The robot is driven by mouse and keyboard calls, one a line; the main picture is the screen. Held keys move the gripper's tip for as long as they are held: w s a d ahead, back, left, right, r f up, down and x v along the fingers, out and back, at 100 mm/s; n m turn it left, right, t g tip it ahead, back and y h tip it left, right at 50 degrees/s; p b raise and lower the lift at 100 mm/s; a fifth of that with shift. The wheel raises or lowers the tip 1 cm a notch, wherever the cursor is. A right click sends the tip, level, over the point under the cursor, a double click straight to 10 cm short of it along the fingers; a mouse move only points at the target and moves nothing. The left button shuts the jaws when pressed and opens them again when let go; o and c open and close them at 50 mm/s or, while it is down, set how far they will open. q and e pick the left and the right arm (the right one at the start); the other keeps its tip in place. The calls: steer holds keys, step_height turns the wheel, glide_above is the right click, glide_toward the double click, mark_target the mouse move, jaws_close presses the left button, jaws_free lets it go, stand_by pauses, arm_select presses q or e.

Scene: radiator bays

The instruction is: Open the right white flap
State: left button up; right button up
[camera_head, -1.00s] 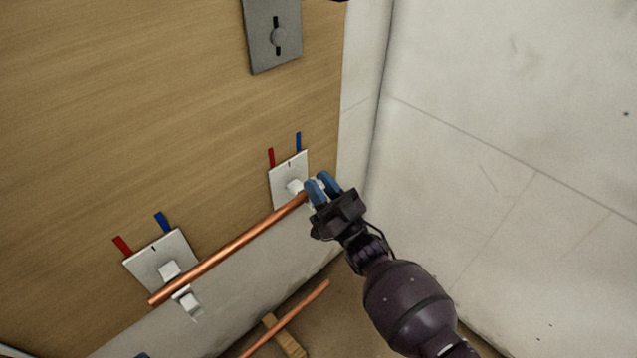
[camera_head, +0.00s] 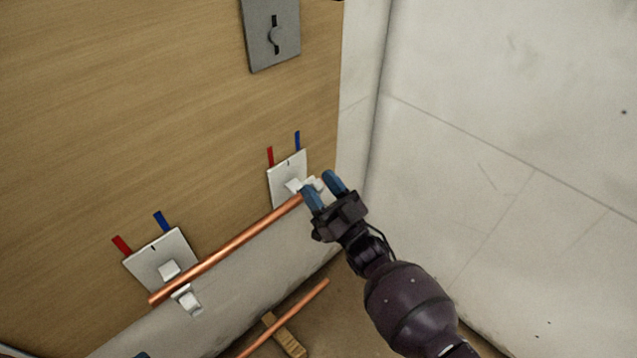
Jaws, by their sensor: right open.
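The right white flap (camera_head: 315,184) is a small white piece at the right end of the copper pipe (camera_head: 232,247), below the right white plate (camera_head: 287,176). My right gripper (camera_head: 323,188) is open, with its two blue fingertips on either side of the flap's visible end. The fingers partly hide the flap, and I cannot tell whether they touch it. The left white flap (camera_head: 190,302) hangs below the pipe near its left end, under the left white plate (camera_head: 157,257). My left gripper is not clearly visible.
Red and blue marks stick up above each plate. A grey plate with a knob (camera_head: 272,36) is on the wooden panel (camera_head: 130,110) above. A white wall (camera_head: 500,130) stands close on the right. A second copper pipe (camera_head: 290,316) lies lower, by a wooden block (camera_head: 286,339).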

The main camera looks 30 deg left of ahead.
arm_select(q)
steer(key=shift+w+d+f+p, duration=0.15)
steer(key=shift+d+f+p, duration=0.1)
steer(key=shift+p, duration=0.15)
arm_select(e)
steer(key=v, duration=1)
